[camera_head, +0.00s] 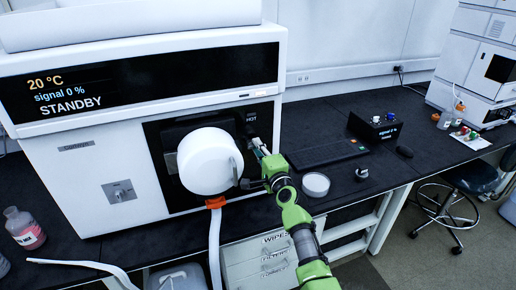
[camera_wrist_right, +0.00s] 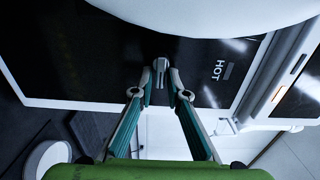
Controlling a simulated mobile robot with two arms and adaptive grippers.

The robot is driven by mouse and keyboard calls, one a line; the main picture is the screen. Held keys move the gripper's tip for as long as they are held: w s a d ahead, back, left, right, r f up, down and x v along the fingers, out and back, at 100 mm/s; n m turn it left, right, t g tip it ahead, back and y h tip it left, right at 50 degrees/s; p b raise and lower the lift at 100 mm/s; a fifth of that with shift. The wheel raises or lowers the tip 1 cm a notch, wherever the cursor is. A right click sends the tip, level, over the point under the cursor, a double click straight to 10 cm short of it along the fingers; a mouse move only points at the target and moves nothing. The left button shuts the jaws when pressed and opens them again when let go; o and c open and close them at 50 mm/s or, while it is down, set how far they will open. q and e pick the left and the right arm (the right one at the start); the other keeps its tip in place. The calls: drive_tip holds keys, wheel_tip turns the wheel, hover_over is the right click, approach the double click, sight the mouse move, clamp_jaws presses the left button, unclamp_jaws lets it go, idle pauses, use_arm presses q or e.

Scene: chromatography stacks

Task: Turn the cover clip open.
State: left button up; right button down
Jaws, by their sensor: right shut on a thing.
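The cover clip (camera_wrist_right: 161,64) is a small grey piece on the black panel, seen between my fingertips in the right wrist view. My right gripper (camera_wrist_right: 160,77) is shut on it. In the head view, my right gripper (camera_head: 257,146) reaches the right side of the black front panel, beside the large white round cover (camera_head: 205,162). The cover also fills the top of the right wrist view (camera_wrist_right: 210,12). In the head view the clip is too small and covered to make out. My left gripper is not in view.
The white instrument (camera_head: 75,165) reads 20 °C and STANDBY. An orange collar (camera_head: 215,202) and white hose (camera_head: 214,245) hang below the cover. A keyboard (camera_head: 325,153) and round white dish (camera_head: 315,184) lie to the right.

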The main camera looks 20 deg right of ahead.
idle(0.4)
drive_tip(key=c, duration=2.2)
unclamp_jaws()
drive_tip(key=shift+o, duration=0.2)
drive_tip(key=s, duration=1.2)
drive_tip(key=shift+d, duration=0.15)
